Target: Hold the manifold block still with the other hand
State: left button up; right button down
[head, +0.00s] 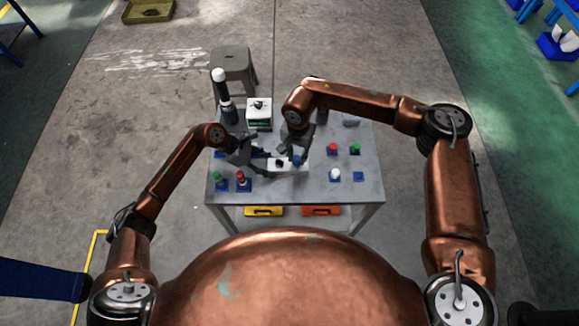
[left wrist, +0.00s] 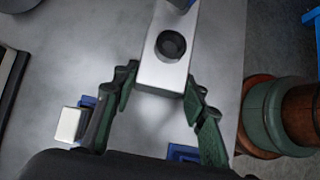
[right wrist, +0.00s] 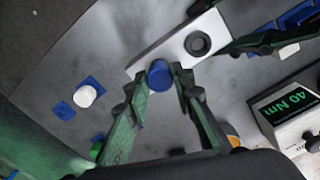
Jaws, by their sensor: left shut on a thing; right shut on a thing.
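The manifold block (head: 287,167) is a pale metal bar on the table, with a dark round port on top. My left gripper (left wrist: 160,92) is shut on one end of the block, a finger on each side; the port lies just beyond its fingertips. A blue cap (right wrist: 159,75) stands at the other end of the block. My right gripper (right wrist: 160,84) is shut on this blue cap from above. The block also shows in the right wrist view (right wrist: 213,28), with my left gripper's fingers at its far end. The cap's underside is hidden.
A box with a green "40 Nm" display (right wrist: 290,108) stands behind the block, beside a tall dark tool with a white top (head: 222,92). Red, green and white caps stand on blue pads at the table's (head: 312,194) left and right. A stool (head: 234,64) is behind.

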jog(key=shift+r, duration=0.1)
jog(key=n, duration=0.5)
jog(key=c, duration=1.6)
grip_release()
jog(key=shift+c, duration=0.7)
